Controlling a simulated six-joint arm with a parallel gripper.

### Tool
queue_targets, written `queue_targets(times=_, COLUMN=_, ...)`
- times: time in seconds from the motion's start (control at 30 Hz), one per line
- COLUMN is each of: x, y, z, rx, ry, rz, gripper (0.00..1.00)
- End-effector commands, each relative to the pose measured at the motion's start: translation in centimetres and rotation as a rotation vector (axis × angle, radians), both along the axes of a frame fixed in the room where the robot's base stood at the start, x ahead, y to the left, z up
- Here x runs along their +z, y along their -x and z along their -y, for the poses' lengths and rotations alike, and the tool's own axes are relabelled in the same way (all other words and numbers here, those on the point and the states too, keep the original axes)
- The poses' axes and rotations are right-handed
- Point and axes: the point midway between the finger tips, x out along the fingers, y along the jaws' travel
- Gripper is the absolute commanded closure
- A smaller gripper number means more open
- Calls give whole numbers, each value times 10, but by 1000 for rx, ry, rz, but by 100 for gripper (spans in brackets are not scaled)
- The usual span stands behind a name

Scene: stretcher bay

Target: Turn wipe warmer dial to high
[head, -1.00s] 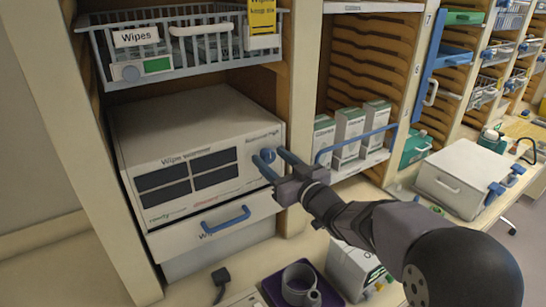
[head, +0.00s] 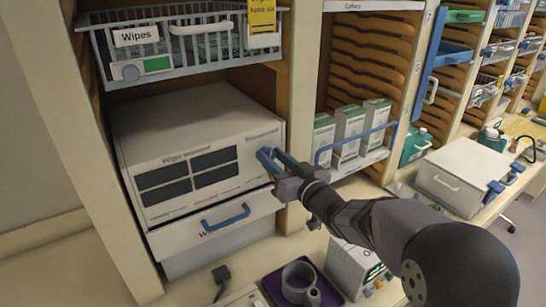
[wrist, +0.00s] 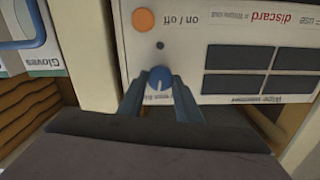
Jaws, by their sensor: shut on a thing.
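The wipe warmer (head: 195,118) is a white box on a shelf, with dark panels on its front. Its dial (wrist: 158,79) is blue with a white pointer line, which points roughly down in the upside-down wrist view. My gripper (wrist: 158,84) is shut on the dial, one blue finger on each side of it. In the head view my gripper (head: 270,157) is at the right end of the warmer's front, and its fingers mostly hide the dial. Small print beside the dial is partly hidden by a finger and too blurred to read.
An orange on/off button (wrist: 144,20) is on the same front panel. A drawer with a blue handle (head: 226,217) is below the warmer. A wire basket (head: 185,70) labelled Wipes hangs above. Boxes (head: 349,133) stand in the bay to the right.

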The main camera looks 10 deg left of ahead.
Motion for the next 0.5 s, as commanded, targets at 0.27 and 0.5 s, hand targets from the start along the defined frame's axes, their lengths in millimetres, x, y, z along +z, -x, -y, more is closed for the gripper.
queue_targets(times=0.27, x=1, y=-1, z=1, rx=-1, ry=-158, rz=-158, gripper=91)
queue_targets(times=0.5, x=0, y=-1, z=2, rx=-1, ry=-283, rz=-285, gripper=91)
